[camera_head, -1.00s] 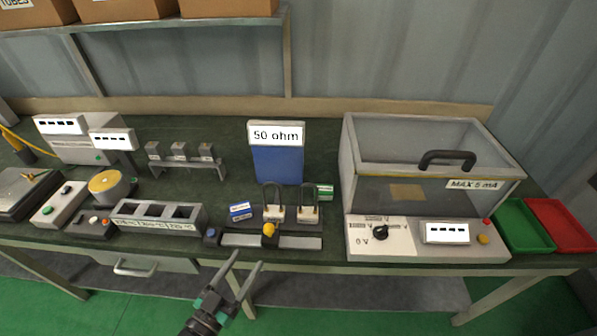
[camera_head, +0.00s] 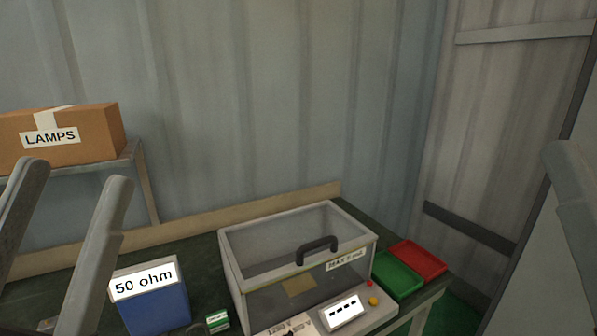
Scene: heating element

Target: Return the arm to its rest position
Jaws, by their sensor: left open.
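My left gripper (camera_head: 77,178) is large and close to the camera at the left edge. Its two grey fingers point up, wide apart, with nothing between them. It appears in front of the 50 ohm box and the shelf. At the right edge a grey finger-like part, apparently of my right gripper (camera_head: 568,165), shows; the rest of it is cut off by the frame.
A blue box labelled 50 ohm (camera_head: 158,308) and a clear-lidded test box (camera_head: 290,250) with a black handle stand on the bench. Green (camera_head: 398,275) and red (camera_head: 420,258) trays lie right of it. A LAMPS carton (camera_head: 75,150) sits on the shelf (camera_head: 128,158).

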